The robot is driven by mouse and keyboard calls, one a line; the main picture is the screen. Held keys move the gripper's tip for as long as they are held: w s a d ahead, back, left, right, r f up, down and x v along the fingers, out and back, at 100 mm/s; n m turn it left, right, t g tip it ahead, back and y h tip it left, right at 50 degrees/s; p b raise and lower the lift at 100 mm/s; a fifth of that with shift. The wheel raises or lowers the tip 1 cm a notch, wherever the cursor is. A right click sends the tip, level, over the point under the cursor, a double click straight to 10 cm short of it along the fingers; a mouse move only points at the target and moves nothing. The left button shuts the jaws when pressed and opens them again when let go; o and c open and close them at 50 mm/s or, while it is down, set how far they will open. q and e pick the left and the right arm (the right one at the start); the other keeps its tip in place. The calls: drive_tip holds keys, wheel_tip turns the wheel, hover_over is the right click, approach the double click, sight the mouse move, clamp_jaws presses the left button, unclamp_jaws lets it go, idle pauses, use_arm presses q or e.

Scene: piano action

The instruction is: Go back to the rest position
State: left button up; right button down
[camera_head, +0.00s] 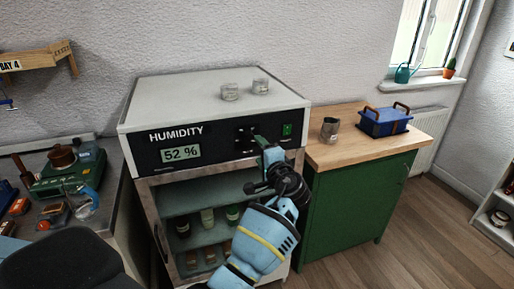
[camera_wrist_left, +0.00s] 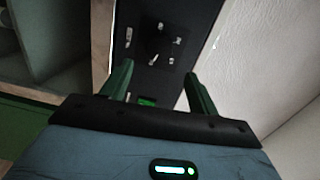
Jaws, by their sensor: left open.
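My left gripper (camera_head: 262,141) is in front of the black control panel of the humidity cabinet (camera_head: 145,117), near its dial and green switch (camera_head: 287,130). In the left wrist view its two green fingers (camera_wrist_left: 160,84) are apart with nothing held between them. The dark dial (camera_wrist_left: 160,45) with white marks lies beyond the fingertips; whether a finger touches the panel cannot be told. The display (camera_head: 180,153) reads 52 %. My right gripper is in neither view.
A green cabinet (camera_head: 350,200) on the right bears a metal jug (camera_head: 330,129) and a blue crate (camera_head: 384,122). A cluttered bench is at the left. Floor is free at the right.

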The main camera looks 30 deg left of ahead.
use_arm(q)
drive_tip(key=shift+s+d, duration=0.1)
drive_tip(key=shift+d, duration=0.1)
idle(0.4)
drive_tip(key=s+d+f+h, duration=0.25)
drive_tip(key=s+f, duration=0.25)
drive_tip(key=f, duration=0.4)
drive_tip(key=s+d+f+h, duration=0.1)
drive_tip(key=s+f+h, duration=0.4)
drive_tip(key=f, duration=0.5)
drive_tip(key=s+d+f+h, duration=0.2)
drive_tip(key=s+f, duration=0.4)
drive_tip(key=f, duration=0.3)
drive_tip(key=s+d+f+n+h, duration=0.1)
drive_tip(key=s+d+f+h, duration=0.1)
drive_tip(key=s, duration=0.6)
drive_tip(key=s+d+f+n+h, duration=0.2)
drive_tip(key=s+d, duration=0.1)
drive_tip(key=s, duration=0.5)
drive_tip(key=s+d+f+n+g+h, duration=0.1)
drive_tip(key=s+d+f+h, duration=0.1)
drive_tip(key=s, duration=0.7)
drive_tip(key=shift+d+f+n, duration=0.25)
drive_tip(key=shift+f+n, duration=0.15)
drive_tip(key=shift+f, duration=0.2)
